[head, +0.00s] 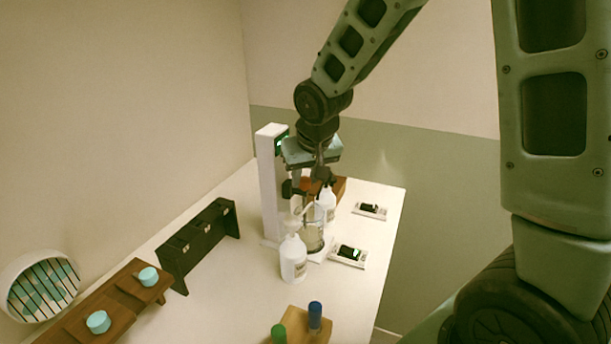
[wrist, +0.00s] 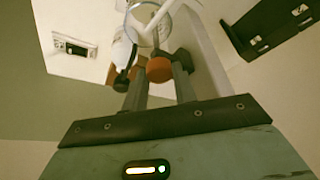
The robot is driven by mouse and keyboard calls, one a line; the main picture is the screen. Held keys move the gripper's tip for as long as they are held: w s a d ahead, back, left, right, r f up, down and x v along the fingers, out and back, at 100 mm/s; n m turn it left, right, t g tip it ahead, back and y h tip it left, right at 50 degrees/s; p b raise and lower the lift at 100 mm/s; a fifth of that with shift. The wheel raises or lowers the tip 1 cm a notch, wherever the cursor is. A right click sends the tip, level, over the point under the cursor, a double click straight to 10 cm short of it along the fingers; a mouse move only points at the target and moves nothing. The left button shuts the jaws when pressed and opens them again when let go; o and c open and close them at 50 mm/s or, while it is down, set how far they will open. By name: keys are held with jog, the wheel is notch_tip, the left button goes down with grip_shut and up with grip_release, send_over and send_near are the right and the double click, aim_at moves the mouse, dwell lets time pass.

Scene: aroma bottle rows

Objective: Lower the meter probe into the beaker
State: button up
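An upright white stand (head: 268,185) with a small green-lit display stands on the table. A glass beaker (head: 313,240) stands at its foot. A white angled arm shows over the beaker's round rim in the wrist view (wrist: 160,14); I cannot tell where the probe tip is. My gripper (head: 307,184) points down above the beaker, beside the stand. In the wrist view its fingers (wrist: 158,75) lie either side of an orange-red knob (wrist: 159,69). Whether both fingers press on it is unclear.
White bottles stand in front of the beaker (head: 293,260) and behind it (head: 327,203). Small devices (head: 347,256) (head: 370,210) lie to the right. A dark rack (head: 198,245) stands left. A wooden block with green and blue pieces (head: 305,326) is near the front.

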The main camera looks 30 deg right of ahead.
jog(key=o, duration=0.4)
jog(key=shift+o, duration=0.2)
jog(key=shift+r, duration=0.15)
jog(key=v, duration=1.7)
jog(key=shift+b, duration=0.45)
jog(key=shift+r, duration=0.1)
jog(key=c, duration=0.7)
jog(key=shift+w+r+n+p, duration=0.15)
jog(key=shift+n+p, duration=0.25)
jog(key=shift+p, duration=0.3)
grip_shut()
jog(key=w+d+n+g+y+p, duration=0.2)
jog(key=w+d+n+y+p, duration=0.15)
jog(key=n+p, duration=0.55)
jog(key=shift+m+h, duration=0.4)
jog(key=shift+h, duration=0.05)
jog(key=p+x, duration=0.2)
jog(key=x, duration=1.2)
jog(key=shift+f+p, duration=0.35)
jog(key=shift+f, duration=0.1)
